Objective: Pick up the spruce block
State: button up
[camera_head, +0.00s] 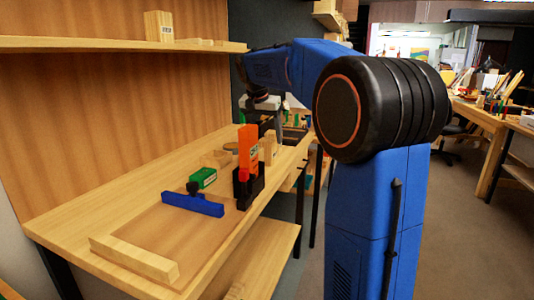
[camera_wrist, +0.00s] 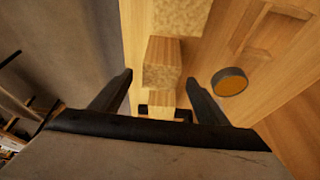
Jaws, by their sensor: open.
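Several pale wooden blocks are in view, and I cannot tell for sure which is the spruce block. In the wrist view, one pale block (camera_wrist: 163,52) with a speckled end face lies between the fingertips of my gripper (camera_wrist: 159,78). My gripper is open, with a visible gap at each side of that block and no clear contact. In the head view, a pale upright block (camera_head: 270,148) stands on the bench close to my wrist; my fingertips are largely hidden there.
A larger block (camera_wrist: 182,14) and a round dark-rimmed disc (camera_wrist: 229,82) lie nearby in the wrist view. On the bench (camera_head: 85,212) are an orange tool (camera_head: 248,150) in a black holder, a green box (camera_head: 203,177) and a blue bar (camera_head: 192,204). A shelf (camera_head: 100,44) runs above.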

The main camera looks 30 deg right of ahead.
aim_at(267, 140)
jog(key=x, duration=0.3)
jog(key=shift+f, duration=0.3)
jog(key=shift+c, duration=0.6)
jog(key=c, duration=1.1)
jog(key=shift+r, duration=0.2)
notch_tip(267, 140, up, 18)
